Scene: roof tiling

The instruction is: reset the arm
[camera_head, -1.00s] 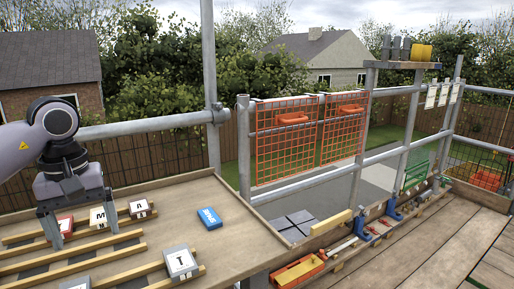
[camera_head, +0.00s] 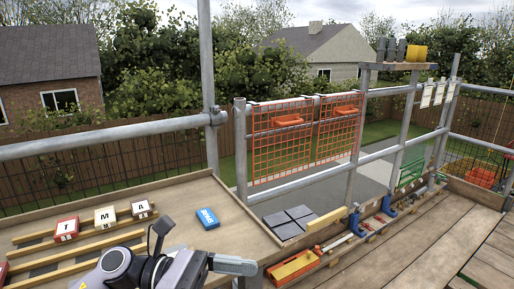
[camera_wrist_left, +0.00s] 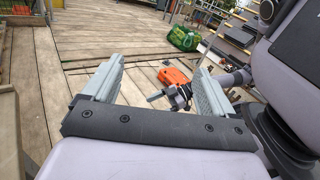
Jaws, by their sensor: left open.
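My left arm is low at the bottom middle of the head view, with its gripper (camera_head: 234,265) pointing right past the edge of the wooden table (camera_head: 178,192). In the left wrist view the left gripper (camera_wrist_left: 156,84) has its two grey fingers wide apart with nothing held between them. Beyond them is plank floor. My arm hides the front part of the table.
A blue box (camera_head: 207,218) lies on the table behind my arm. Grey slabs (camera_head: 290,222) and an orange tray (camera_head: 295,267) are to the right. Scaffold rails (camera_head: 110,134) run behind. An orange object (camera_wrist_left: 172,76) and a green bag (camera_wrist_left: 184,38) lie on the floor.

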